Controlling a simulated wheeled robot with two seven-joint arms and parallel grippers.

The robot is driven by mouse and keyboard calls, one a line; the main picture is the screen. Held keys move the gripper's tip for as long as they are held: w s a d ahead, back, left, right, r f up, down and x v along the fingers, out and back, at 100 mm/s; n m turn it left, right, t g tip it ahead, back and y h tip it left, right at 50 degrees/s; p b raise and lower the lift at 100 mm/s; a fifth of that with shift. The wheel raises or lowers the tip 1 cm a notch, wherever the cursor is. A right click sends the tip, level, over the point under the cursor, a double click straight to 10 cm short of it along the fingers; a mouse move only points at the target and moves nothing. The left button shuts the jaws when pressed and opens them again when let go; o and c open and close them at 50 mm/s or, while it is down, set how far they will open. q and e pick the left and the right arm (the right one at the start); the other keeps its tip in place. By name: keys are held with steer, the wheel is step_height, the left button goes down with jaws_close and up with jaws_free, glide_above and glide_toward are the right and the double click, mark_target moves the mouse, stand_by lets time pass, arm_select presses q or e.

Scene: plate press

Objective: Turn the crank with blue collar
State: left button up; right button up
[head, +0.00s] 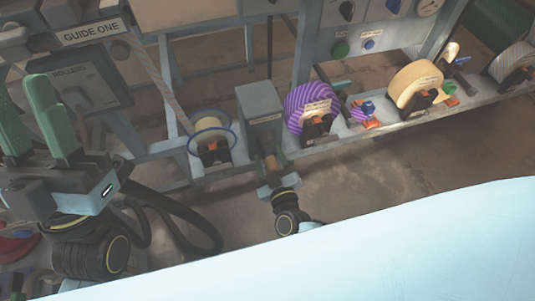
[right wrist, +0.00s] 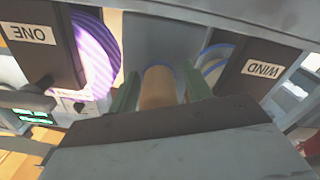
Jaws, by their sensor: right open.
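The crank's tan handle (right wrist: 158,92) shows in the right wrist view, with a thin blue collar (right wrist: 160,67) at its far end. In the head view the handle (head: 270,162) stands at the front of a grey labelled box (head: 260,106). My right gripper (right wrist: 162,88) is open, with one green finger on each side of the handle; I cannot tell whether they touch it. In the head view my right gripper (head: 272,180) is small and its fingers are partly hidden. My left gripper (head: 32,115) is raised at the left, open and empty, its green fingers apart.
A blue-ringed spool (head: 210,138) stands left of the box, and a purple striped roll (head: 309,103) right of it. A cream roll (head: 416,84) and small knobs line the rail (head: 410,122) farther right.

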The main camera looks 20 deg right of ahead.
steer(key=shift+c, duration=0.4)
jaws_close()
steer(key=shift+s+a, duration=0.1)
